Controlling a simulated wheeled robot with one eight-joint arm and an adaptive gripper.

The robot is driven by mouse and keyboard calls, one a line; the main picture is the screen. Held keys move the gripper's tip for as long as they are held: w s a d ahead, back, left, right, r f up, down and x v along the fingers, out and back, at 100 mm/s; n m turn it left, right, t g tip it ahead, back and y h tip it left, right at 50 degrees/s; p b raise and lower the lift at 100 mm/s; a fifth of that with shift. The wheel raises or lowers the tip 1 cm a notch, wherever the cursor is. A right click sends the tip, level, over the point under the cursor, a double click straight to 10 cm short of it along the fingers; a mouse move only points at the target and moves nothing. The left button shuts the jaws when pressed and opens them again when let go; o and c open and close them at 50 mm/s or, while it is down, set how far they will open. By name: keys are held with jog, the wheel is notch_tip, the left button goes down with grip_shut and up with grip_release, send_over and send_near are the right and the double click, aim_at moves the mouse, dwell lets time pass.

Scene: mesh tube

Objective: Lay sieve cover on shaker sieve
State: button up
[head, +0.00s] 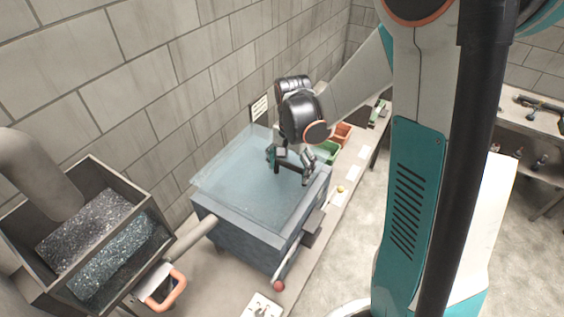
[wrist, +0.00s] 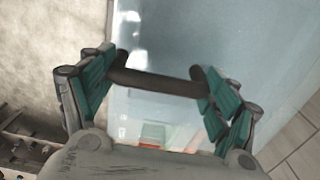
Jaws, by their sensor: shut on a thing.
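The sieve cover (head: 235,178) is a clear, bluish flat panel over the top of the shaker sieve (head: 238,237), a grey box on the bench. The panel's left corner reaches a little past the box's left edge; I cannot tell whether it touches the rim all round. My gripper (head: 289,168) is above the right part of the cover. In the wrist view, my gripper (wrist: 158,76) is shut on the cover's dark bar handle (wrist: 155,83), one finger at each end. The clear panel (wrist: 245,55) fills the right of that view.
An open hopper (head: 100,240) with dark grains stands at the left, with an orange handle (head: 172,292) beside it. A green bin (head: 327,151) and an orange bin (head: 342,132) stand behind the sieve. A block wall (head: 170,90) runs close along the back.

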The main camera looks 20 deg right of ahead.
aim_at(291, 178)
jog(key=shift+s+f+b, duration=0.1)
jog(key=shift+f+b, duration=0.05)
jog(key=shift+b, duration=0.25)
jog(key=shift+f, duration=0.2)
notch_tip(291, 178, down, 6)
jog(key=b, duration=0.6)
jog(key=o, duration=2.1)
jog(key=shift+c, duration=0.2)
jog(key=shift+r, duration=0.1)
